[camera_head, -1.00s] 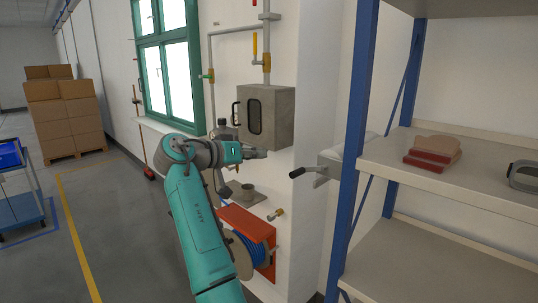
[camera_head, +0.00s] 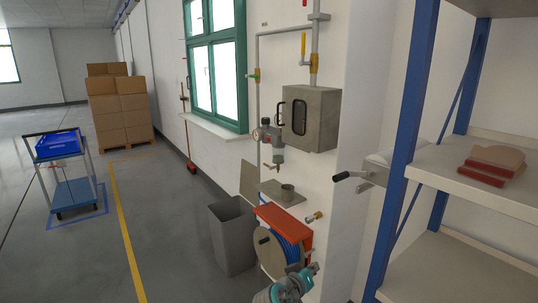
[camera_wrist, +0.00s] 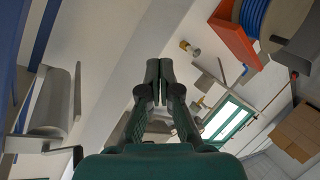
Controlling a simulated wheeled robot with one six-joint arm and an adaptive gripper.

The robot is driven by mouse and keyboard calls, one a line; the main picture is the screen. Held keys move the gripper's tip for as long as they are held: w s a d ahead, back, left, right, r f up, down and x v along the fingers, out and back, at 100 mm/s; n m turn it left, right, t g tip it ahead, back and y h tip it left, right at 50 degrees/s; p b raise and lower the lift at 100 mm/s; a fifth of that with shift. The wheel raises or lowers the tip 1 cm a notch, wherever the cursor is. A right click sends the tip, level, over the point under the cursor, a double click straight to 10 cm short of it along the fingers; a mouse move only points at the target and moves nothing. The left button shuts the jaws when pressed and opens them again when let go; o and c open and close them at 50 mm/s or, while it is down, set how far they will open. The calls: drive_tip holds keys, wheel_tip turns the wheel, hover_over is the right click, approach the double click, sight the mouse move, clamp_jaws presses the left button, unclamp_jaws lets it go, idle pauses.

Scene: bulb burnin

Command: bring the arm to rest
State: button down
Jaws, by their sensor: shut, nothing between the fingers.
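My gripper (camera_wrist: 160,72) shows in the wrist view with its two dark fingers together and nothing between them. It hangs in free air, apart from the things around it. In the head view only a teal part of my arm shows at the bottom edge, beside the hose reel; I cannot make out the fingers there.
A grey wall box (camera_head: 310,119) hangs by the pipes. Below are an orange-framed hose reel (camera_head: 283,226) and a grey bin (camera_head: 231,240). A blue-posted shelf (camera_head: 407,140) stands close on the right. A blue cart (camera_head: 73,193) stands left; the floor between is clear.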

drive_tip(key=s+d+f+n+y, duration=0.2)
drive_tip(key=s+d+f+y, duration=0.15)
drive_tip(key=s+f, duration=1.2)
drive_tip(key=s+f+n+t+y, duration=0.1)
drive_tip(key=s+f+y, duration=0.15)
drive_tip(key=s, duration=0.65)
drive_tip(key=s+f+y, duration=0.1)
drive_tip(key=s+f, duration=0.2)
drive_tip(key=s, duration=0.5)
drive_tip(key=s+r+m, duration=0.1)
drive_tip(key=s+r, duration=0.5)
drive_tip(key=s, duration=0.3)
drive_tip(key=s+d+r+m+t+y, duration=0.1)
drive_tip(key=s+r, duration=0.4)
drive_tip(key=s, duration=0.5)
drive_tip(key=s+r+m+t, duration=0.1)
drive_tip(key=s+r, duration=0.5)
drive_tip(key=s, duration=0.4)
drive_tip(key=shift+s+d+r, duration=0.2)
drive_tip(key=shift+d+r, duration=0.1)
drive_tip(key=shift+d, duration=0.1)
